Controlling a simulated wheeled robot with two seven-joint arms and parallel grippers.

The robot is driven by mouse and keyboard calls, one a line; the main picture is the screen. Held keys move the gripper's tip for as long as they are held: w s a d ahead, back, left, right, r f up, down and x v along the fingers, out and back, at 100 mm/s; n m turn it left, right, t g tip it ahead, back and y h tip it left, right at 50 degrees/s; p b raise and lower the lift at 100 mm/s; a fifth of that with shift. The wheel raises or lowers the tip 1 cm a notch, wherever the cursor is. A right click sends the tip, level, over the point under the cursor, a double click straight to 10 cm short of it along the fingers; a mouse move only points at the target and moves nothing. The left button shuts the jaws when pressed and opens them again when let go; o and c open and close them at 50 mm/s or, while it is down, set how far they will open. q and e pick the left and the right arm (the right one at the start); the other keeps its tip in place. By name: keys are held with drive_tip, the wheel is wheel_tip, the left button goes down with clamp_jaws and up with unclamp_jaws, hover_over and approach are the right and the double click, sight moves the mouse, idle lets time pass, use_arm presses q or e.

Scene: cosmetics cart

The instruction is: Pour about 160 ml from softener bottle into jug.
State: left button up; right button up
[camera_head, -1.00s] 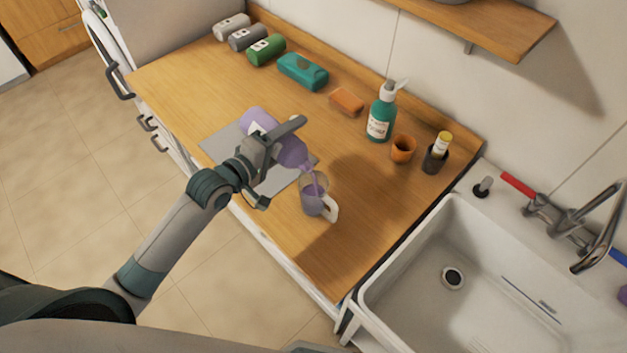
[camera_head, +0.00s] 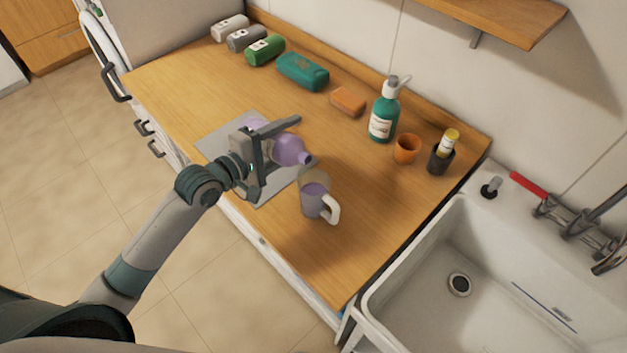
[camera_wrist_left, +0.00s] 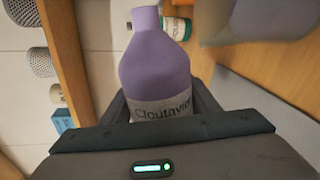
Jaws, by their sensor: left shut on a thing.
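The purple softener bottle (camera_head: 289,150) is in my left gripper (camera_head: 266,160), which is shut on it above the grey mat. It lies tilted on its side with its mouth toward the jug, and no stream shows. In the left wrist view the bottle (camera_wrist_left: 156,65) shows its purple shoulder, neck and grey label between my fingers (camera_wrist_left: 160,115). The clear jug (camera_head: 312,204) with a white handle stands on the counter just right of and below the bottle's mouth. Purple liquid shows inside it. My right gripper is not in view.
The grey mat (camera_head: 215,143) lies under the bottle. An orange bar (camera_head: 348,101) and a teal pack (camera_head: 303,72) lie farther back. A white sink (camera_head: 410,270) is at right.

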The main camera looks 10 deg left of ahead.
use_arm(q)
drive_tip(key=shift+w+a+f+n+h+b, duration=0.15)
drive_tip(key=shift+n+b, duration=0.1)
drive_tip(key=shift+n, duration=0.2)
drive_tip(key=shift+s+f+n+h+b, duration=0.1)
drive_tip(key=shift+f+n+h+b, duration=0.1)
drive_tip(key=shift+n, duration=0.25)
